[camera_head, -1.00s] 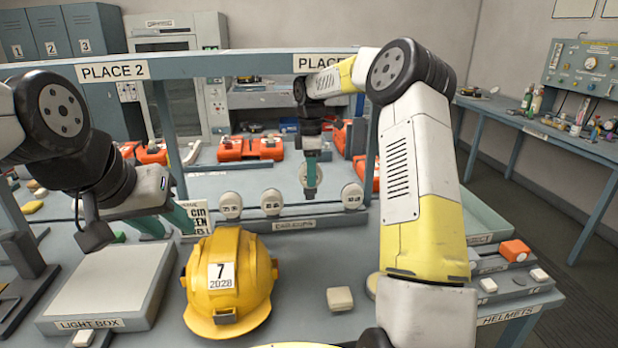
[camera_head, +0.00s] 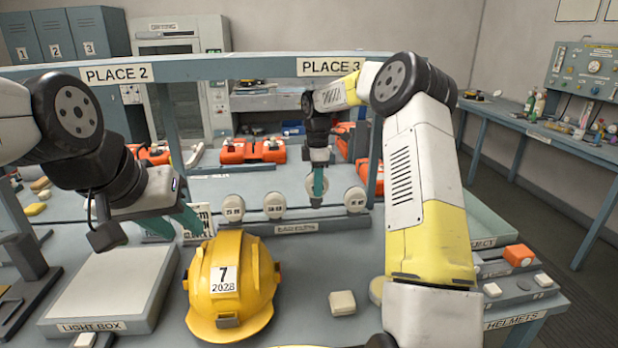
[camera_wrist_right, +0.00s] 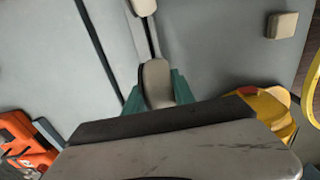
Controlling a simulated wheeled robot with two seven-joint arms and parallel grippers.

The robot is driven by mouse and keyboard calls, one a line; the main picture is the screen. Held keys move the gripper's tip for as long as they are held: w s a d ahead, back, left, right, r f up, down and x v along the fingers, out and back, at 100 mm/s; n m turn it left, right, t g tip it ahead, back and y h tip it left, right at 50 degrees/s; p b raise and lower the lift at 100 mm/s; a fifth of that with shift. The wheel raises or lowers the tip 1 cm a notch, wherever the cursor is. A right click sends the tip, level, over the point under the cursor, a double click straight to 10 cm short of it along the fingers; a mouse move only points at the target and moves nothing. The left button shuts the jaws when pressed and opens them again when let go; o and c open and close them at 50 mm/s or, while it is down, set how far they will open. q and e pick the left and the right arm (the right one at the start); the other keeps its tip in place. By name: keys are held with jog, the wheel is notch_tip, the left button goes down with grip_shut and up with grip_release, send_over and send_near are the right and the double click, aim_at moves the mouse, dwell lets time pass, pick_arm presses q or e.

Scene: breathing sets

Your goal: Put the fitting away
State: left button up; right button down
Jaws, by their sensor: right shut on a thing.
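My right gripper (camera_head: 318,190) is shut on a round pale disc (camera_wrist_right: 157,82), seen edge-on between its teal fingertips in the right wrist view. In the head view this disc is mostly hidden behind the fingers. It is above or at a low rail (camera_head: 300,228) at the back of the bench; I cannot tell whether it touches it. Similar marked discs stand along the rail: two on the left (camera_head: 232,208) (camera_head: 273,205) and one on the right (camera_head: 354,199). My left gripper (camera_head: 172,220) looks open, near a printed white card (camera_head: 200,216).
A yellow helmet (camera_head: 231,285) marked 7 stands in front of the rail. A light box (camera_head: 115,285) lies left of it, and a small pale block (camera_head: 342,302) right of it. Orange cases (camera_head: 253,151) lie beyond the rail. A beam (camera_head: 230,66) with place signs crosses above.

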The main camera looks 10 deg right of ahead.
aim_at(317, 204)
jog(key=shift+f, duration=1.15)
jog(key=shift+f, duration=1.9)
dwell(0.5)
jog(key=c, duration=1)
grip_release()
jog(key=shift+o, duration=0.2)
jog(key=shift+r, duration=0.1)
notch_tip(317, 204, up, 8)
jog(key=shift+f, duration=0.2)
jog(key=shift+s, duration=0.1)
